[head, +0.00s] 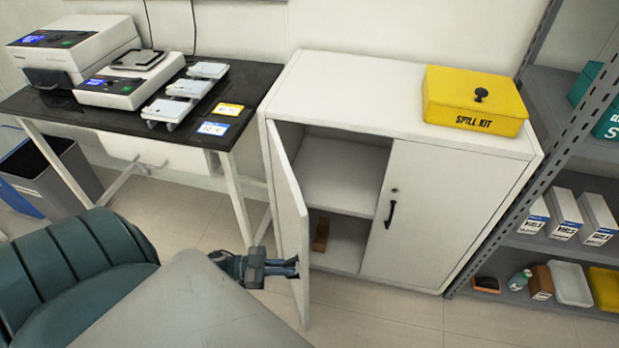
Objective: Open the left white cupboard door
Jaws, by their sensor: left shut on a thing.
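The white cupboard (455,215) stands against the wall, right of the dark table. Its left door (288,205) is swung well out toward me, hinged at the cupboard's left side. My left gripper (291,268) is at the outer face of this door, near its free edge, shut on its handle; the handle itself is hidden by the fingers. The right door (440,215) is closed, with a black handle (390,213) and a small lock above it. My right gripper is not in view.
Inside the cupboard are a shelf (340,185) and a brown object (320,234) below it. A yellow spill kit box (474,97) sits on top. A black table (100,110) with instruments stands left. A grey rack (580,90) stands right. The floor before the cupboard is clear.

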